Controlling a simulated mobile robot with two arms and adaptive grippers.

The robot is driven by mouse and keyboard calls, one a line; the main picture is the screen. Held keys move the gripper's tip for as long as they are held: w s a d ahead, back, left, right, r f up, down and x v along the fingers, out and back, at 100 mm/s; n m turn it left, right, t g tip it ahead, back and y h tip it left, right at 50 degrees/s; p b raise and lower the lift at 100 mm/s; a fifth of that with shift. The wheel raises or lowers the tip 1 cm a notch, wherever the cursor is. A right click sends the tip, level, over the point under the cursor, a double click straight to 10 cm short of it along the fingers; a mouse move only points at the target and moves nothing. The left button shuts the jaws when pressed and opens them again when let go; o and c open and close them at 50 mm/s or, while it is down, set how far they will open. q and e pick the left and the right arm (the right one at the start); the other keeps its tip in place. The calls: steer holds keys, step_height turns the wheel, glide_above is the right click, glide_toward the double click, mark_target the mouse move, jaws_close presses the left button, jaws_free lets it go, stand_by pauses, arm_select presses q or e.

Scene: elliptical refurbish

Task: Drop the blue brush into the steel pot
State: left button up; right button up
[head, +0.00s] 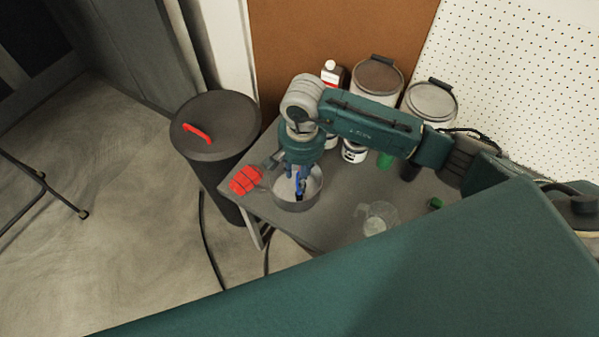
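The steel pot (297,206) stands on the grey table (330,225) near its left end. My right gripper (300,180) points down over the pot's opening, its fingers low at the pot. The blue brush (299,186) shows as a small blue strip at the fingers, inside the pot's outline. Whether the fingers still grip the brush is too small to tell. My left gripper is out of view.
A red object (245,180) lies left of the pot. A clear beaker (378,217) stands to its right. A white bottle (331,72) and paint cans (376,78) stand behind. A dark bin (215,125) with a red handle stands left of the table.

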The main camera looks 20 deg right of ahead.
steer(key=shift+r+p, duration=0.4)
steer(key=shift+p, duration=0.1)
steer(key=shift+r+p, duration=0.45)
steer(key=shift+p, duration=0.1)
step_height(320, 180, up, 12)
steer(key=b, duration=0.4)
steer(key=shift+s+d+f+b, duration=0.15)
steer(key=shift+f+b, duration=0.05)
steer(key=shift+b, duration=0.2)
